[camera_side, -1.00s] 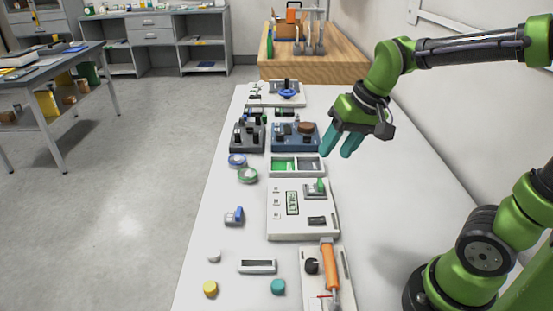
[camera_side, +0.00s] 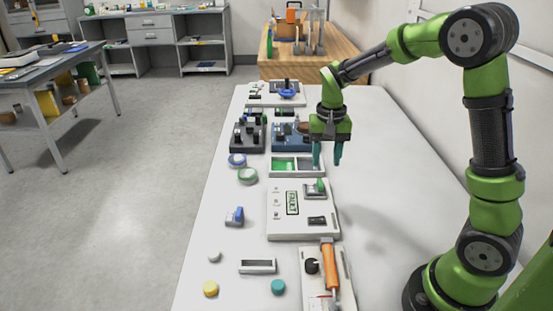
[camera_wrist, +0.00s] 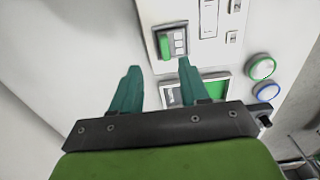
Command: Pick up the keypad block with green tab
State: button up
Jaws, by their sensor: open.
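The keypad block with green tab (camera_side: 314,191) sits at the upper right of a white panel (camera_side: 287,228) in the side view. In the wrist view its green tab (camera_wrist: 164,47) and grey keys (camera_wrist: 180,42) show just beyond the fingertips. My gripper (camera_side: 327,160) is open and empty, its teal fingers pointing down. It hangs above the table near the right end of the two-part tray, behind the block in the side view. The wrist view shows the gripper (camera_wrist: 158,70) with its fingers apart and nothing between them.
The two-part tray (camera_side: 297,175), with a green left compartment, lies behind the panel. Blue and green rings (camera_side: 247,176) lie left of it. A blue-lever block (camera_side: 235,216) is left of the panel. An orange-handled tool (camera_side: 328,264) lies in front. The table's right side is clear.

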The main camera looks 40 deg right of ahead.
aim_at(320, 182)
jog(key=f, duration=0.5)
jog(key=w+f, duration=0.1)
jog(key=f, duration=0.2)
grip_shut()
